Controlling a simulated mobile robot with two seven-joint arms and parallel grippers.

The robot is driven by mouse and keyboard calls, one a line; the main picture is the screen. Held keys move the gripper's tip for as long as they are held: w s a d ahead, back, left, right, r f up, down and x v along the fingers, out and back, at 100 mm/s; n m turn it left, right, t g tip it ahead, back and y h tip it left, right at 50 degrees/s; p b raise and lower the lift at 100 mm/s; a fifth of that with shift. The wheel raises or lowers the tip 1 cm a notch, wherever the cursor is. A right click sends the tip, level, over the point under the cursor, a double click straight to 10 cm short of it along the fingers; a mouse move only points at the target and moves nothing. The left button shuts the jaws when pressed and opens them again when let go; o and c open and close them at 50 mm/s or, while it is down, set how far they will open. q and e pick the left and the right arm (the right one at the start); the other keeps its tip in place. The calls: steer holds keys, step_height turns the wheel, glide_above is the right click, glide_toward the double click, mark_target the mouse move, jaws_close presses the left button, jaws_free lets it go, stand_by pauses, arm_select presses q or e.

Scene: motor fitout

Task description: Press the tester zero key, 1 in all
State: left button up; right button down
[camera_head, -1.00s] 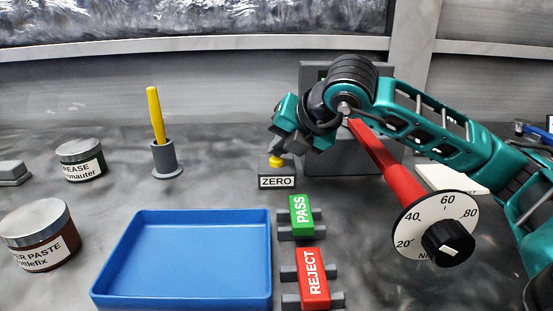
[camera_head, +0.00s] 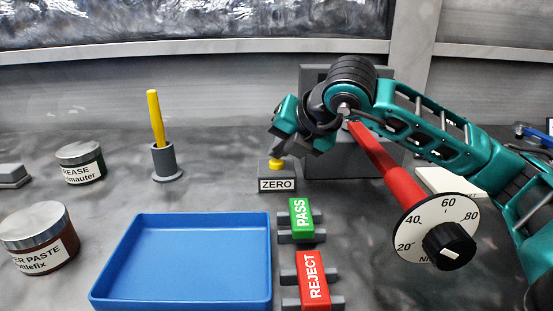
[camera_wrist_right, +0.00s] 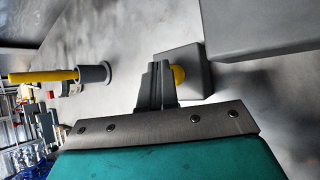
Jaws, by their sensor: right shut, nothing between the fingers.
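The tester zero key is a yellow button (camera_head: 277,164) on a small grey block with a ZERO label (camera_head: 277,184). My right gripper (camera_head: 282,151) is shut and empty, its fingertips pointing down just above the key. In the right wrist view the shut fingers (camera_wrist_right: 157,72) are beside and partly in front of the yellow button (camera_wrist_right: 179,75). I cannot tell whether they touch it. The grey tester housing (camera_head: 345,165) stands behind my right wrist and is partly hidden by it. My left gripper is not in view.
A green PASS block (camera_head: 300,214) and red REJECT block (camera_head: 313,276) sit in front of the key. A blue tray (camera_head: 190,222) lies left of them. A red tool with a dial (camera_head: 437,230) extends below my right arm. A yellow stick stands in a grey holder (camera_head: 166,163).

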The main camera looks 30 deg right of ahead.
mark_target(280, 163)
steer(key=shift+r, duration=0.55)
steer(key=shift+r+p, duration=1.95)
steer(key=shift+r, duration=0.65)
steer(key=shift+f, duration=0.1)
